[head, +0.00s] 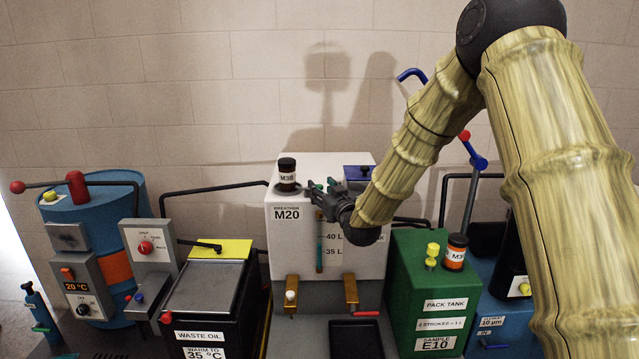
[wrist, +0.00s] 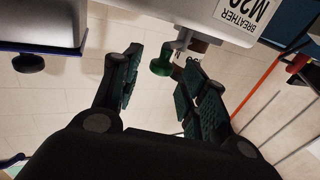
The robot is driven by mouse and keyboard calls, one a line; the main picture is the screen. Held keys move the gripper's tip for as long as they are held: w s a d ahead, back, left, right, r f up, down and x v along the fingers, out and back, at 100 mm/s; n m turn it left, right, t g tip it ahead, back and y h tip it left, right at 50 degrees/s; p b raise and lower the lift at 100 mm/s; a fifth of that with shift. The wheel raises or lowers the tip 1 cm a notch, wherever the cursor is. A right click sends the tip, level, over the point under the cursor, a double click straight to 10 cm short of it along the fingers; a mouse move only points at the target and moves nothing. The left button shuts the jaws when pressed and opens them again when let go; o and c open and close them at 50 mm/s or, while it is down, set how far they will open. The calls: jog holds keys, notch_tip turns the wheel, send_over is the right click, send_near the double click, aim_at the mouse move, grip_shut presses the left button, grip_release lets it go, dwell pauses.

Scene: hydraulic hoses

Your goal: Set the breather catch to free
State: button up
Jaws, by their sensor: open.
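The white tank (head: 325,235) carries a label reading BREATHER M20 (head: 287,213), also seen upside down in the wrist view (wrist: 242,14). A small green knob (wrist: 162,66) on a grey stem projects from the tank near that label; I take it for the breather catch. My gripper (head: 318,190) is at the tank's upper front in the head view. In the wrist view its open fingers (wrist: 164,70) stand either side of the green knob, with gaps visible. The knob is hard to make out in the head view, and its setting cannot be read.
A dark bottle labelled M3B (head: 287,175) stands on the tank top close to my gripper. A blue lid (head: 358,172) lies to the right. The green pack tank (head: 410,265) with another bottle (head: 456,251) stands right; the waste oil box (head: 205,290) stands left.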

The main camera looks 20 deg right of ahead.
aim_at(321, 187)
jog(key=shift+w+a+p, duration=0.15)
jog(key=shift+w+p, duration=0.15)
jog(key=shift+w, duration=1.2)
grip_shut()
